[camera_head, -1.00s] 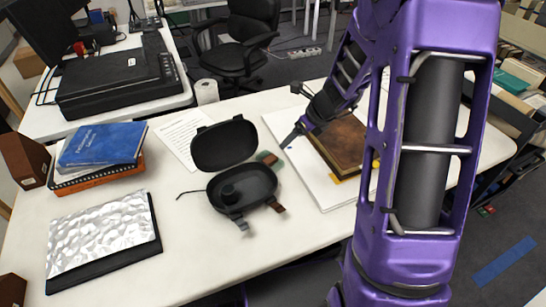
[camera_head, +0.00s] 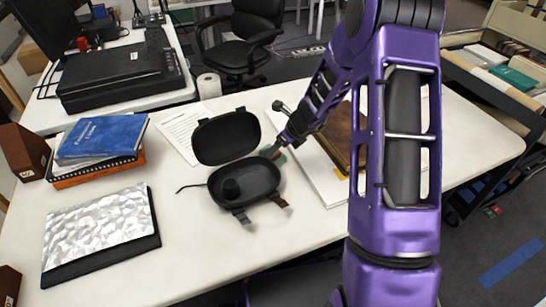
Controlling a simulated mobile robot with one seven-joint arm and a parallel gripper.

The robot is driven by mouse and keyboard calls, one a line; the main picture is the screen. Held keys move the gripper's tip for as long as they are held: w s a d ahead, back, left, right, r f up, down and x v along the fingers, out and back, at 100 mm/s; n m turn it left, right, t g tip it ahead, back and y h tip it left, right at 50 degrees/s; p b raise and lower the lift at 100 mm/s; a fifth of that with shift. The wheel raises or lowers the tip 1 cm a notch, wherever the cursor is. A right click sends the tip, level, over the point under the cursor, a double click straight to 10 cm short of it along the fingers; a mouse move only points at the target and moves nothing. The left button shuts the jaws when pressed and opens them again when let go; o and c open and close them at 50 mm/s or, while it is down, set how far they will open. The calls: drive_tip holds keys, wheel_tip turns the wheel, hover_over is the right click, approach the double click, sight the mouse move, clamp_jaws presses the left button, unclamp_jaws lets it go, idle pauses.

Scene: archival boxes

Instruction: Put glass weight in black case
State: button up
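The black case (camera_head: 217,195) lies open on the white table, its lid (camera_head: 225,138) tipped back behind the base. A small dark round object sits in the left part of the base. A small greenish, translucent-looking piece (camera_head: 281,159), perhaps the glass weight, shows at the right of the case, partly hidden by my gripper. My gripper (camera_head: 273,154) points down-left beside the case's right rim, right at this piece. The fingers are too small and dark to tell whether they are open or touching it.
A brown book (camera_head: 341,140) on a white board (camera_head: 325,188) lies right of the case. A blue book (camera_head: 102,138) tops a stack at left. A silvery crinkled sheet (camera_head: 98,228) lies front left. A paper sheet (camera_head: 180,132) lies behind the case. The table's front middle is clear.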

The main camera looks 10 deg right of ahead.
drive_tip(key=x, duration=0.3)
drive_tip(key=shift+w+a+f, duration=0.15)
drive_tip(key=shift+w+f, duration=0.05)
drive_tip(key=shift+f, duration=0.15)
drive_tip(key=shift+r, duration=0.1)
clamp_jaws()
